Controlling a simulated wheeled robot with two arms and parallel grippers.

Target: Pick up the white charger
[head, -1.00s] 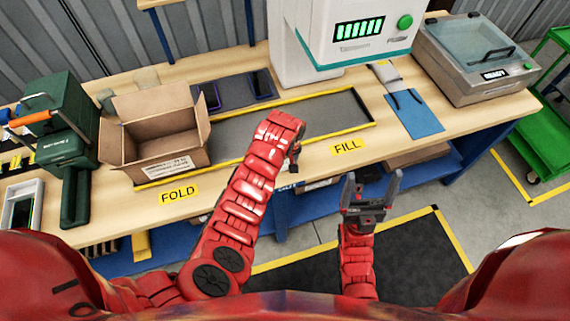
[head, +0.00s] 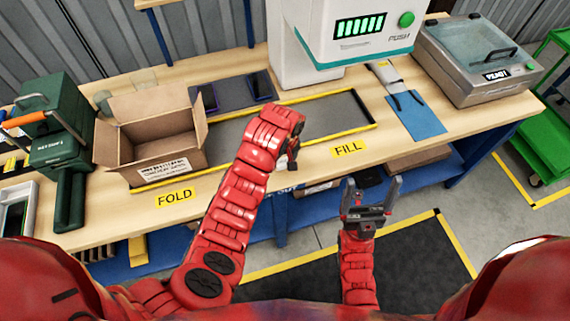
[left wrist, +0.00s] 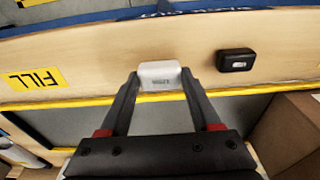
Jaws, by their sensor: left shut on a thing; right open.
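The white charger (left wrist: 160,76) is a small white block with rounded corners and faint print on its side. In the left wrist view it sits between the two fingertips of my left gripper, which is shut on it. I cannot tell whether the charger touches the wooden bench top. My right gripper (head: 370,196) is open and empty in front of the bench, above the floor.
A small black block (left wrist: 235,60) lies on the bench beside the charger. An open carton (head: 160,150) stands on the left, near a dark green machine (head: 55,130). A yellow-edged grey strip (head: 335,108) runs behind my left gripper. A white dispenser (head: 350,40) stands behind.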

